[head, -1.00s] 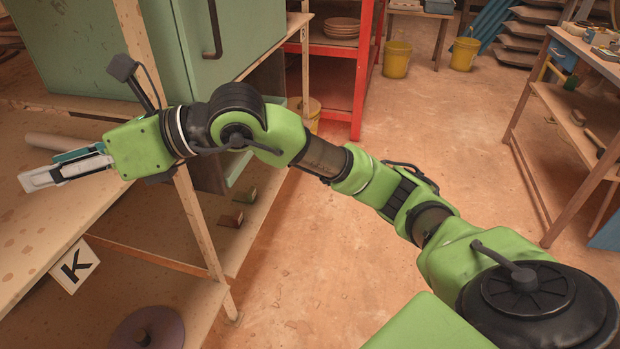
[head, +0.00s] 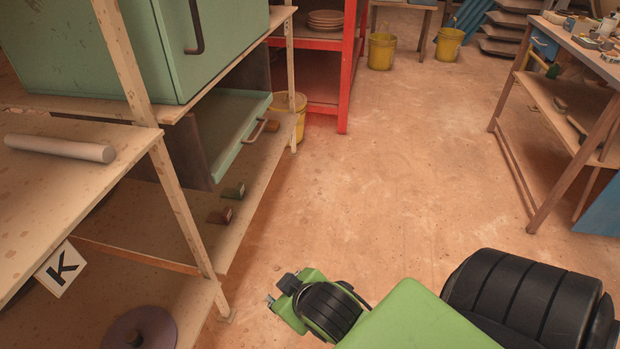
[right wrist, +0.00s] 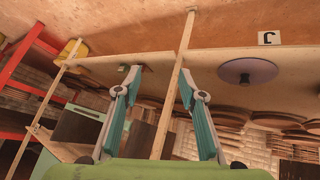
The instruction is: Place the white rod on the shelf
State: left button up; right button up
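The white rod (head: 60,148) lies on its side on the wooden shelf (head: 62,215) at the left of the head view. It rests on the upper board, one rounded end toward the shelf's right edge. Nothing holds it. My right gripper (right wrist: 158,78) is open and empty in the right wrist view, its two teal fingers spread apart. The rod cannot be made out in that view. In the head view part of my arm shows low in the middle, away from the rod, without gripper fingers visible. My left gripper is not in view.
A purple disc (head: 140,330) lies on the lower board. A green cabinet (head: 120,50) stands behind. A wooden post (head: 122,50) rises beside the shelf. The floor (head: 370,190) in the middle is clear.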

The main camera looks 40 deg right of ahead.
jog(key=s+a+f+g+y, duration=0.1)
jog(key=s+f+g, duration=0.3)
jog(key=s, duration=0.7)
jog(key=shift+a+f, duration=0.7)
jog(key=shift+f, duration=0.05)
